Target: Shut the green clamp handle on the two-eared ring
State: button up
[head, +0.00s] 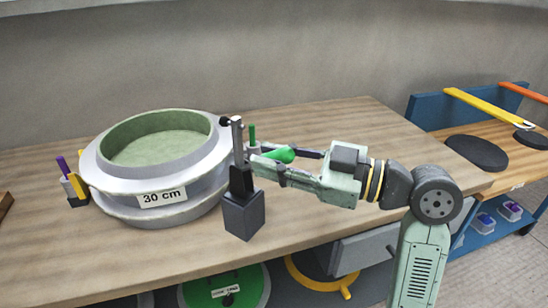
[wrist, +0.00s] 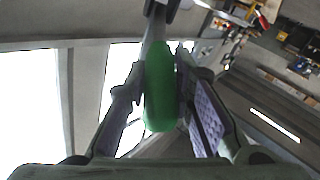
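The two-eared ring is the pale grey round mould with a green inside (head: 160,148) and a "30 cm" label, on the table at the left. A grey and black clamp post on a dark block (head: 244,212) stands at its right side. The green clamp handle (head: 278,154) sticks out to the right from the post, sloping slightly upward. My gripper (head: 262,164) reaches in from the right with its fingers either side of the handle. In the wrist view the green handle (wrist: 160,95) lies between the purple-padded fingers of my gripper (wrist: 161,68), which look apart, with narrow gaps at the tips.
A purple-handled clamp (head: 68,180) sits at the ring's left side. A small green upright peg (head: 252,135) stands beside the post. The wooden table (head: 110,262) is clear in front. A blue-framed bench (head: 440,108) with dark discs stands at the right.

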grip_shut()
dwell(0.3)
jog(key=p, duration=0.1)
jog(key=r+h, duration=0.1)
jog(key=a+r+g+h+p, duration=0.1)
jog(key=shift+w+r+p, duration=0.1)
jog(key=shift+w+p, duration=0.2)
jog(key=shift+p, duration=0.05)
jog(key=shift+w+a+r+m+g+h+p, duration=0.3)
jog(key=shift+a+r+m+h+p, duration=0.1)
jog(key=shift+h+p, duration=0.4)
jog(key=shift+w+a+f+h, duration=0.1)
jog(key=shift+a+f+h, duration=0.05)
jog(key=shift+h, duration=0.15)
jog(key=o, duration=0.6)
grip_release()
